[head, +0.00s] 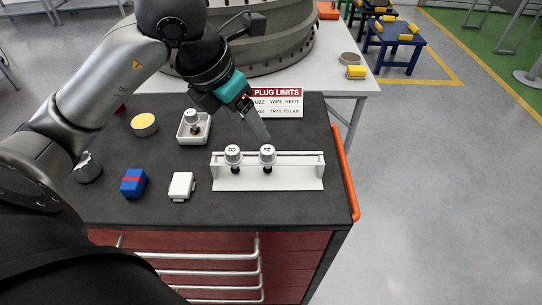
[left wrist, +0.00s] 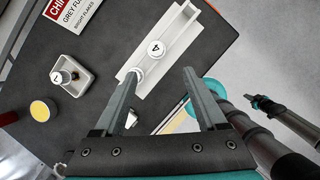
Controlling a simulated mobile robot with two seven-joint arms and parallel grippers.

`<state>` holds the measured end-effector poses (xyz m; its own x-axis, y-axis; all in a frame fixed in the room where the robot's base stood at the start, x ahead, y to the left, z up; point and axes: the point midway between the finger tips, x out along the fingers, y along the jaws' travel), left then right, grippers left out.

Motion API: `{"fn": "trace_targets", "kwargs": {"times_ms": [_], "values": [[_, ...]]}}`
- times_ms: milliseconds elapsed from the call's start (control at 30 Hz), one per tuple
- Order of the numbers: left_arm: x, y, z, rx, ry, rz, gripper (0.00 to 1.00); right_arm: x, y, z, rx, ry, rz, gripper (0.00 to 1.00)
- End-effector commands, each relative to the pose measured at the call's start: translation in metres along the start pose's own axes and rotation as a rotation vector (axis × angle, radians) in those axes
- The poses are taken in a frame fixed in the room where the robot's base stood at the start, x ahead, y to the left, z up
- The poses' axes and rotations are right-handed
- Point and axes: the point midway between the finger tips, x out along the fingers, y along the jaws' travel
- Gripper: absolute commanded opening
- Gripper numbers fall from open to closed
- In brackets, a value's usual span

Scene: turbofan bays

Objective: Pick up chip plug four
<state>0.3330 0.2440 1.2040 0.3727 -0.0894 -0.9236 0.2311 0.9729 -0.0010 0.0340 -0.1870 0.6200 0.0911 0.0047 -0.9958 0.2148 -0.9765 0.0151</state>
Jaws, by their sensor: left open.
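Chip plug four (head: 267,155), a white-capped plug marked 4, stands upright in the right part of a white rack (head: 290,185) on the dark cart top. It also shows in the left wrist view (left wrist: 156,48), beyond my fingertips. A plug marked 8 (head: 233,155) stands to its left in the rack; in the left wrist view my finger partly covers it. My left gripper (head: 256,122) is open and empty, above and just behind plug four. In the left wrist view its fingers (left wrist: 160,74) are wide apart. My right gripper's jaws are not clear.
A white tray (head: 203,138) holds another plug (head: 192,120). A yellow-topped tin (head: 144,124), blue box (head: 133,182) and white box (head: 181,186) stand left of the rack. A PLUG LIMITS sign (head: 285,103) stands behind it. An orange rail (head: 345,172) edges the cart.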

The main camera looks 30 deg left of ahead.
Motion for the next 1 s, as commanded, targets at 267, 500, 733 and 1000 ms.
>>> {"fn": "trace_targets", "kwargs": {"times_ms": [267, 500, 733, 1000], "values": [[0.056, 0.0, 0.0, -0.001, 0.003, -0.003, 0.74, 0.003, -0.005, 0.001, 0.001, -0.001, -0.006, 0.0], [0.073, 0.001, 0.001, 0.001, 0.001, -0.001, 0.74, 0.003, -0.004, 0.001, 0.001, -0.002, -0.005, 0.0], [0.103, 0.008, 0.004, -0.001, 0.004, -0.003, 0.74, -0.001, 0.001, 0.001, 0.002, -0.003, 0.002, 0.0], [0.122, 0.008, 0.004, 0.003, 0.0, 0.0, 0.74, 0.0, 0.002, 0.001, 0.004, -0.002, 0.003, 0.0]]}}
